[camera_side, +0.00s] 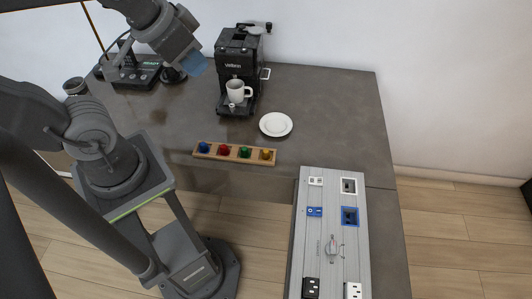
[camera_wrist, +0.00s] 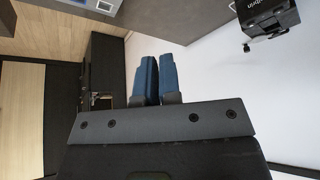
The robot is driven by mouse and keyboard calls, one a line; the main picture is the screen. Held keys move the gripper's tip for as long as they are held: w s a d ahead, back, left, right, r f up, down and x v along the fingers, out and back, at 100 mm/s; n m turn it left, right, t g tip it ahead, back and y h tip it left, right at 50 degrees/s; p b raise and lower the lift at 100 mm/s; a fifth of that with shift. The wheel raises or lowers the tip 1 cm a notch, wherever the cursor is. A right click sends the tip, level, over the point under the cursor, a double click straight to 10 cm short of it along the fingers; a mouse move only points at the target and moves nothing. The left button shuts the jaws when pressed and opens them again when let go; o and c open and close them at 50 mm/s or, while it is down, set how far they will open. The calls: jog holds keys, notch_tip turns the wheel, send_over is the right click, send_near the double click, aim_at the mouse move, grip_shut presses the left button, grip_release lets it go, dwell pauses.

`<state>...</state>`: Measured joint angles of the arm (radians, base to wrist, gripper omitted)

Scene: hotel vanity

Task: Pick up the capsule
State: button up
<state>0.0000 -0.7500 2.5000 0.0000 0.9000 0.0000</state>
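Several coloured capsules sit in a row in a wooden holder (camera_side: 234,157) on the dark counter: blue (camera_side: 204,147), red (camera_side: 224,149), green (camera_side: 245,152) and yellow (camera_side: 266,154). The task does not say which one is meant. My gripper (camera_side: 195,63) is raised in the side view, up and left of the holder and well apart from it. No capsule shows in the wrist view.
A black coffee machine (camera_side: 232,62) holds a white cup (camera_side: 236,91) behind the capsules; the machine also shows in the wrist view (camera_wrist: 268,18). A white plate (camera_side: 276,124) lies to its right. A grey panel with sockets (camera_side: 330,215) is at the front right.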

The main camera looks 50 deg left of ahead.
jog(key=o, duration=1)
jog(key=shift+c, duration=0.2)
jog(key=m+g, duration=0.5)
jog(key=m, duration=1.2)
send_over(266, 151)
notch_tip(266, 151, down, 23)
jog(key=shift+m+g, duration=0.3)
jog(key=shift+m, duration=0.2)
jog(key=f, duration=0.8)
jog(key=shift+w+f, duration=0.2)
jog(key=shift+f, duration=0.1)
jog(key=shift+s+f, duration=0.2)
jog(key=shift+f, duration=2.85)
